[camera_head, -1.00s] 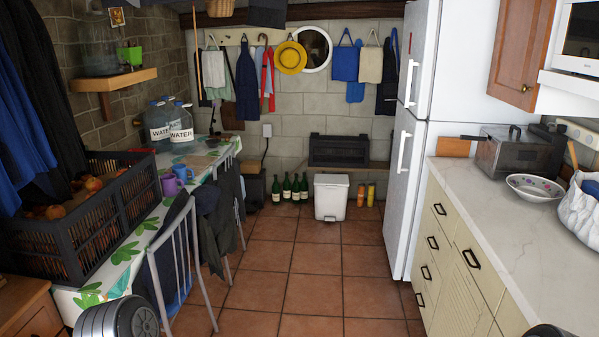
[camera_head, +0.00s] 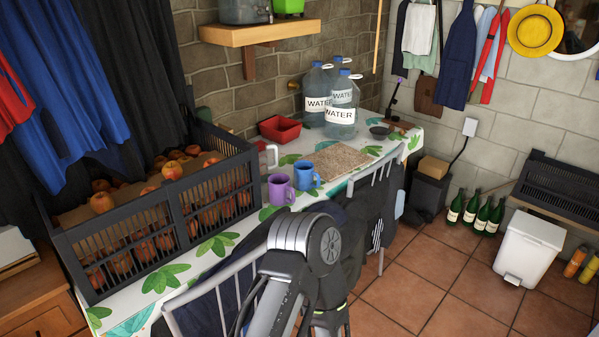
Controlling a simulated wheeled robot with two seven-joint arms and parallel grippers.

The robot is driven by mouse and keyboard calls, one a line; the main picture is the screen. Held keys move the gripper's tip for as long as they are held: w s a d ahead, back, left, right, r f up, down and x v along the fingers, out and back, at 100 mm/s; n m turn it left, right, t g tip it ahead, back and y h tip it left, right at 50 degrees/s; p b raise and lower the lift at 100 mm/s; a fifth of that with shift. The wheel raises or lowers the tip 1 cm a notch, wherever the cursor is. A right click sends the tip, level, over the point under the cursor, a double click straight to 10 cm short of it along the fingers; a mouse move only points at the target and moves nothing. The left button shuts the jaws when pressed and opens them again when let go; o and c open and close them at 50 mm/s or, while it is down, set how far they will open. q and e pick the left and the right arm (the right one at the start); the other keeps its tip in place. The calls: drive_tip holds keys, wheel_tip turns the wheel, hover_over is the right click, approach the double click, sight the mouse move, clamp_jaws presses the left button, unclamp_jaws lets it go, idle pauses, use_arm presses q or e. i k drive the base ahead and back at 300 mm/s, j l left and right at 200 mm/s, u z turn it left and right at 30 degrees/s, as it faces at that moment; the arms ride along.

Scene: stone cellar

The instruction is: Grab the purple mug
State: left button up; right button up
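The purple mug (camera_head: 279,189) stands upright on the table with the leaf-patterned cloth, between the crate and the chair. A blue mug (camera_head: 306,177) stands close beside it, to its right and slightly behind. One arm of mine rises from the bottom middle in front of the chair, below and to the right of the purple mug and apart from it. I make out no fingertips of either gripper.
A dark crate of orange fruit (camera_head: 80,240) fills the table's left part. Behind the mugs are a clear mug (camera_head: 268,158), a red bin (camera_head: 280,129), water bottles (camera_head: 341,118) and a woven mat (camera_head: 330,166). A metal chair (camera_head: 225,285) with draped clothes stands along the table's front.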

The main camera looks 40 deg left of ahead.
sight(280, 188)
drive_tip(key=i+l+u, duration=0.1)
drive_tip(key=i+u, duration=0.15)
drive_tip(key=i, duration=0.15)
drive_tip(key=i+l+u, duration=0.25)
drive_tip(key=i, duration=0.15)
drive_tip(key=i+l+u, duration=0.3)
drive_tip(key=i+j, duration=0.05)
drive_tip(key=j, duration=0.05)
